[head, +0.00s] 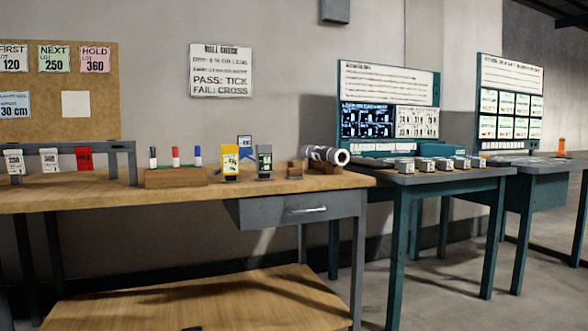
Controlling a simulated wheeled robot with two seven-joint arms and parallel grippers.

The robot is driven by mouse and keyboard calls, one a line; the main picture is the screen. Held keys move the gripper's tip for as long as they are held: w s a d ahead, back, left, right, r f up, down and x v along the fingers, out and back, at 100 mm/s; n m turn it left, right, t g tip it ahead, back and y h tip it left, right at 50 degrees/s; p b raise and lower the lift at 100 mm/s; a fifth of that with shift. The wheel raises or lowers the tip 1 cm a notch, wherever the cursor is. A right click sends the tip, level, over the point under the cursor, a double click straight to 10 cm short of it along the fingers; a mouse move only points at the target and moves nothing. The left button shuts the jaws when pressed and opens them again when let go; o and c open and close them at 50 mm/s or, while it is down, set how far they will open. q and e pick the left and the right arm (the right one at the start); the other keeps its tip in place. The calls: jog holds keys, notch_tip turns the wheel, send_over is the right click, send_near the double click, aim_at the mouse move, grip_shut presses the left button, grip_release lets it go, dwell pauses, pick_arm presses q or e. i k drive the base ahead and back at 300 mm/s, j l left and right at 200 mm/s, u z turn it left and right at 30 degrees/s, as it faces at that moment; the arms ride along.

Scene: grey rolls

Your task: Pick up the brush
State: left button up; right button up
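I cannot make out a brush for certain in the head view. The wooden bench (60,197) at the left holds a wooden block (176,178) with black, red and blue marker-like sticks (175,156) standing upright in it. Neither of my grippers is in view.
Tags hang from a grey rack (80,146). A teal table (440,178) with several small boxes stands at the right. Floor shows at lower right.

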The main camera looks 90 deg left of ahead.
aim_at(289, 164)
jog(key=u, duration=2.9)
jog(key=z, duration=5.1)
jog(key=u, duration=5.1)
